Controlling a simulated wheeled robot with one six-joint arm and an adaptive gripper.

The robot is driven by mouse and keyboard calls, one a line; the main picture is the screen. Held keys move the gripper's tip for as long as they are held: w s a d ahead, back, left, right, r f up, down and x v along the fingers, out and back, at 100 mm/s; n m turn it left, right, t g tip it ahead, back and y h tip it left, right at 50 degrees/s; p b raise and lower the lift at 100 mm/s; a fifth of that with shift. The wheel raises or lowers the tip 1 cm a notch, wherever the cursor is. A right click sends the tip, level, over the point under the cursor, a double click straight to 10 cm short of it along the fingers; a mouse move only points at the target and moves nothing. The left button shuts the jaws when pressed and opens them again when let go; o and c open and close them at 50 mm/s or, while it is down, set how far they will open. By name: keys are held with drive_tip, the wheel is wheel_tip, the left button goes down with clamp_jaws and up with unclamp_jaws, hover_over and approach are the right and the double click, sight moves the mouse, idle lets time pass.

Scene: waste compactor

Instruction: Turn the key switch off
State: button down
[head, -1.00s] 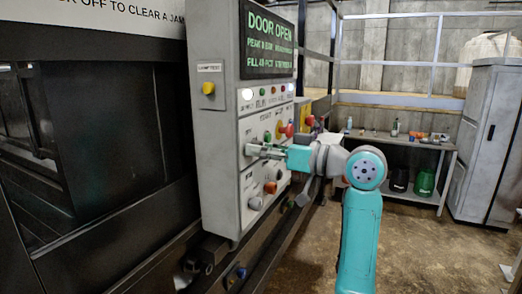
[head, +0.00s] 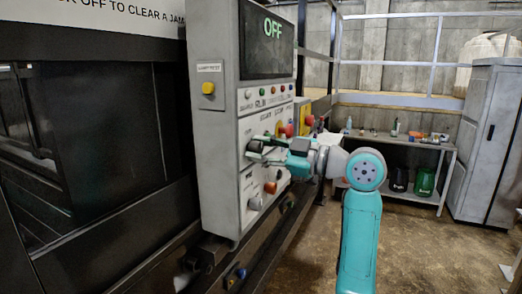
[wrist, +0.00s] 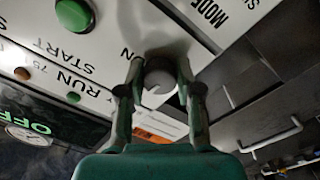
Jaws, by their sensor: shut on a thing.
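The key switch shows in the wrist view as a round grey piece (wrist: 159,76) on the pale panel, between the two fingers. My gripper (wrist: 160,72) is shut on it, one finger on each side. In the head view my gripper (head: 262,151) reaches the panel front from the right and hides most of the switch. The control panel (head: 216,150) is a tall grey box. Its display (head: 268,38) reads OFF in green, and the same word shows upside down in the wrist view.
A yellow selector (head: 208,88) sits on the panel's side. A bench (head: 400,141) with small items and a grey cabinet (head: 484,140) stand at the back right. The floor between is clear.

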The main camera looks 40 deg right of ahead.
drive_tip(key=shift+n, duration=0.6)
drive_tip(key=c, duration=0.8)
unclamp_jaws()
drive_tip(key=shift+o, duration=0.2)
drive_tip(key=shift+s, duration=0.1)
drive_tip(key=v, duration=1.2)
